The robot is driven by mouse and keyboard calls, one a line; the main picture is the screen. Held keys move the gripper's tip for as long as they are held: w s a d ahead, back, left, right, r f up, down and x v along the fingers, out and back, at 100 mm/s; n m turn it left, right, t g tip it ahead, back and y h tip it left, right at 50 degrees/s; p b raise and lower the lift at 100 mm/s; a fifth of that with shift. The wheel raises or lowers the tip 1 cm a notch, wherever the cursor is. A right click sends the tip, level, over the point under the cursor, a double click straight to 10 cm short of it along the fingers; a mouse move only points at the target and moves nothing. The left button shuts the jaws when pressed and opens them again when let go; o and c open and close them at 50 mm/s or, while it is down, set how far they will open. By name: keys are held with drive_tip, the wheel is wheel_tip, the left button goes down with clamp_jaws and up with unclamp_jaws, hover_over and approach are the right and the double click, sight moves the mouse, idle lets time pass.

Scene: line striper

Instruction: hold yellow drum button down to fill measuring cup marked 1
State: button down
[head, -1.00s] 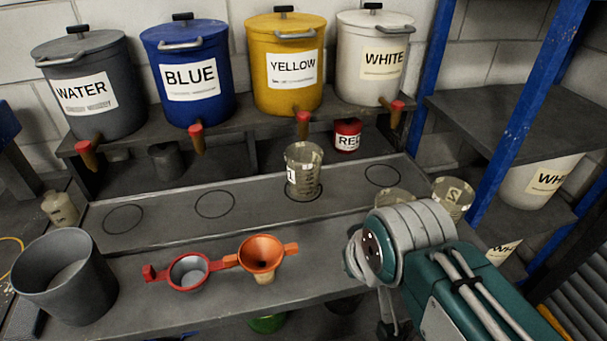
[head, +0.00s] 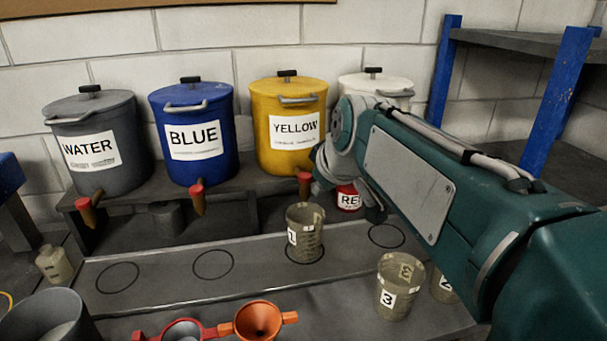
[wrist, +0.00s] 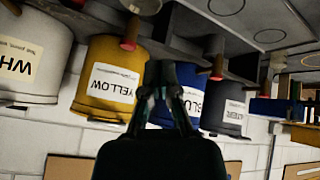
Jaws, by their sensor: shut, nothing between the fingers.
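The yellow drum (head: 275,145) stands on the back shelf, with a tap and red button (head: 304,178) at its lower front. Measuring cup 1 (head: 306,240) stands upright below that tap on a marked ring; I cannot make out any liquid in it. My gripper (head: 375,212) is shut and empty, partly hidden by my arm, right of the yellow tap and apart from it.
The grey water drum (head: 95,150), blue drum (head: 193,140) and partly hidden white drum (head: 375,84) share the shelf. Cup 3 (head: 400,285) stands at front right near my arm. An orange funnel (head: 258,320) lies in front. A blue-posted rack (head: 552,95) stands at right.

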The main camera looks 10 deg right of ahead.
sight(304, 173)
drive_tip(key=w+d+r+n, duration=0.1)
drive_tip(key=w+r+n, duration=0.1)
drive_tip(key=w, duration=0.6)
drive_tip(key=w+r+n+t+y, duration=0.1)
drive_tip(key=w+r+n, duration=0.1)
drive_tip(key=w, duration=0.7)
drive_tip(key=shift+w+d+n+t, duration=0.3)
drive_tip(key=shift+d+n, duration=0.05)
drive_tip(key=shift+n, duration=0.25)
drive_tip(key=shift+f, duration=4.45)
drive_tip(key=shift+f, duration=0.15)
drive_tip(key=shift+f, duration=0.15)
drive_tip(key=shift+s+f, duration=0.1)
drive_tip(key=shift+f, duration=0.4)
idle(0.4)
